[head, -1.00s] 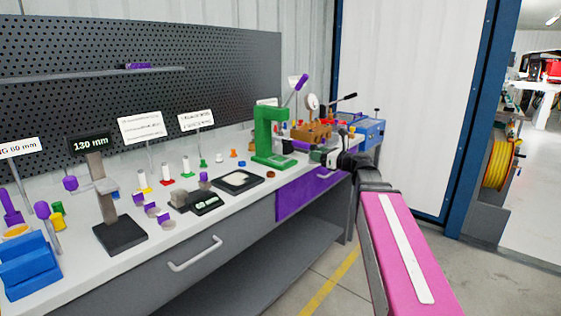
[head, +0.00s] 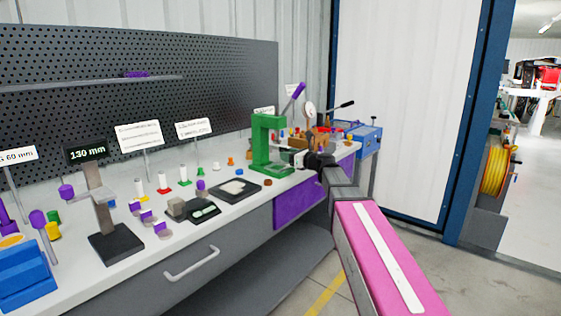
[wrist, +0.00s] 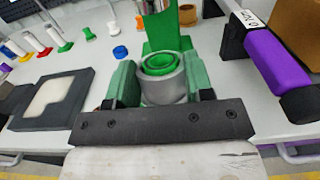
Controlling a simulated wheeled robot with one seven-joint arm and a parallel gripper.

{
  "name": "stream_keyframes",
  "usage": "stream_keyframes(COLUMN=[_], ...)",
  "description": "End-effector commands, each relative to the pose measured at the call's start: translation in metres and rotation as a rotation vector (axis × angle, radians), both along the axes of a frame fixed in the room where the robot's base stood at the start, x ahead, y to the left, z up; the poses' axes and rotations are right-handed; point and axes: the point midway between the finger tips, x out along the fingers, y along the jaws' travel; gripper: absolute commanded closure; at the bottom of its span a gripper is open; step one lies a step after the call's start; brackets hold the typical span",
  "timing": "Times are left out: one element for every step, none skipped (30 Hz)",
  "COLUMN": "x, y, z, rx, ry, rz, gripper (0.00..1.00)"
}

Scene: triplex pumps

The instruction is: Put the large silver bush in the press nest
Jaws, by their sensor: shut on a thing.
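The large silver bush (wrist: 165,92) is a wide silver ring between the green fingers of my gripper (wrist: 162,82) in the wrist view. The gripper is shut on it. A green ring shows inside the bush's opening; I cannot tell whether it is part of the nest below. The green arbor press (head: 258,142) stands on the bench in the head view, with a purple lever. Its green column (wrist: 161,32) and silver ram (wrist: 152,6) are just beyond the bush in the wrist view. The nest itself is not clearly visible.
A black tray with a pale inset (wrist: 52,97) lies left of the gripper. A purple-handled tool (wrist: 270,58) lies to the right. Small coloured spools, a blue ring (wrist: 120,52) and an orange piece stand behind. The bench front between tray and press is clear.

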Motion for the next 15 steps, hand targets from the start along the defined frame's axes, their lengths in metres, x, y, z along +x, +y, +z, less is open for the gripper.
stream_keyframes(x=[0.006,0.008,0.009,0.010,0.010,0.011,0.011,0.012,0.013,0.014,0.016,0.019,0.021,0.023,0.025], y=[0.007,0.009,0.011,0.013,0.013,0.014,0.015,0.015,0.017,0.018,0.020,0.023,0.025,0.028,0.030], z=[0.000,0.000,0.000,0.000,0.000,0.000,0.000,0.000,0.000,0.000,0.000,0.000,0.000,0.000,0.000], rx=[0.000,0.000,0.000,0.000,0.000,0.000,0.000,0.000,0.000,0.000,0.000,0.000,0.000,0.000,0.000], ry=[0.000,0.000,0.000,0.000,0.000,0.000,0.000,0.000,0.000,0.000,0.000,0.000,0.000,0.000,0.000], rz=[0.001,0.001,0.001,0.001,0.001,0.001,0.000,0.000,0.000,0.000,0.000,0.001,0.001,0.000,0.001], gripper=[0.85,0.85,0.85,0.85,0.85,0.85,0.85,0.85,0.85,0.85,0.85,0.85,0.85,0.85,0.85])
